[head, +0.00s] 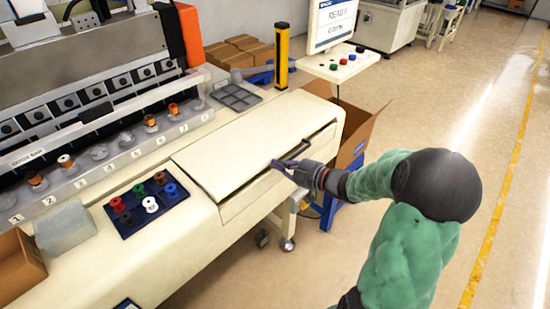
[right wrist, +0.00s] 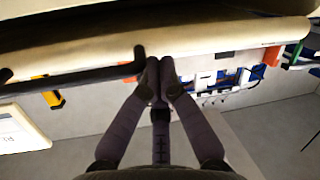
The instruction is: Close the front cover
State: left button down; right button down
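The front cover (head: 235,150) is a cream panel on the front of the machine, at the middle of the head view. It lies slanted, with a dark gap along its right edge. A black bar handle (head: 295,152) sits at that edge; it also shows in the right wrist view (right wrist: 75,82). My right gripper (head: 279,165) is at the cover's lower right edge, close to the handle. In the right wrist view its fingers (right wrist: 160,70) are together, with the handle's bent end just left of them and nothing visible between them. Whether they touch it is unclear. My left gripper is not in view.
A dark blue tray (head: 125,228) with coloured spools lies left of the cover. A grey sectioned tray (head: 236,97) and a yellow post (head: 282,55) stand behind it. A cardboard box (head: 362,130) stands right of the machine. The floor at right is clear.

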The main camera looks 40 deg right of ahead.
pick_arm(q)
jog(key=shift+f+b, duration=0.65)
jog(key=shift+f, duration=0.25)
pick_arm(e)
jog(key=shift+s+f, duration=0.15)
jog(key=shift+f, duration=1.95)
jog(key=shift+r, duration=0.1)
